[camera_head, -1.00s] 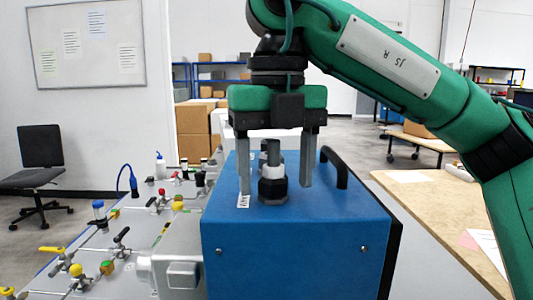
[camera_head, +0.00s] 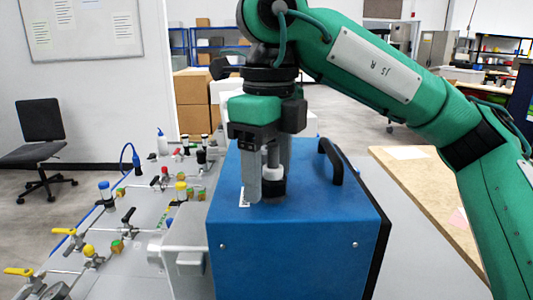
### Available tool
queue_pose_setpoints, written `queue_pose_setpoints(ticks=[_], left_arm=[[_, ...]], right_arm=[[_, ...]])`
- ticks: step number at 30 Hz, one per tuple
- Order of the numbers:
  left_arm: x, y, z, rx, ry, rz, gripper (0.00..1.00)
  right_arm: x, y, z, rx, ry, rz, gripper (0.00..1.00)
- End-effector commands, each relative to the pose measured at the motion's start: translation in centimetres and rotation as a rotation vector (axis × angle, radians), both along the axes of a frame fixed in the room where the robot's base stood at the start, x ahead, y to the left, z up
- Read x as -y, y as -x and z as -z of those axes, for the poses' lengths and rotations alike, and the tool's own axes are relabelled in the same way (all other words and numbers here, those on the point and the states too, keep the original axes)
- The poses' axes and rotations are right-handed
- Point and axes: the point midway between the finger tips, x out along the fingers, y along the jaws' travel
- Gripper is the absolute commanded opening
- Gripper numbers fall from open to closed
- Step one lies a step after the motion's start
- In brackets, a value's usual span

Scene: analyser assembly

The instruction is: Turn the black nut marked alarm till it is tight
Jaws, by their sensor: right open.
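The black nut (camera_head: 272,188) sits on top of the blue analyser box (camera_head: 300,225), under a white collar and grey stem. A small white label (camera_head: 244,197) lies beside it, partly hidden by a finger, its lettering too small to read here. My right gripper (camera_head: 270,190) points straight down over the nut. Its jaws are open, with one finger in front and to the left of the nut and the other mostly hidden behind the stem. I cannot tell whether a finger touches the nut. My left gripper is out of view.
A black handle (camera_head: 331,162) stands on the box just right of the nut. A panel with several valves and pipes (camera_head: 130,225) lies to the left. A wooden table (camera_head: 425,190) stands to the right.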

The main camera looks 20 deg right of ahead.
Motion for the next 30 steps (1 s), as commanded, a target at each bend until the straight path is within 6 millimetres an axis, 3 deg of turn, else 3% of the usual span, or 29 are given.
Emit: queue_pose_setpoints(ticks=[9,17,26,30], left_arm=[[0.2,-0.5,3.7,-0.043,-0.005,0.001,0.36],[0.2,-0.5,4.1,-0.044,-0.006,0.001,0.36],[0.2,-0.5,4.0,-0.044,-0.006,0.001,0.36],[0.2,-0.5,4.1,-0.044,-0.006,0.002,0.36]], right_arm=[[-0.3,-0.3,-0.2,0.000,0.000,-0.251,0.64],[-0.3,-0.3,0.0,0.001,-0.001,-0.268,0.64],[-0.2,-0.3,0.0,0.001,0.000,-0.264,0.09],[-0.2,-0.4,-0.1,0.003,0.000,-0.259,0.08]])
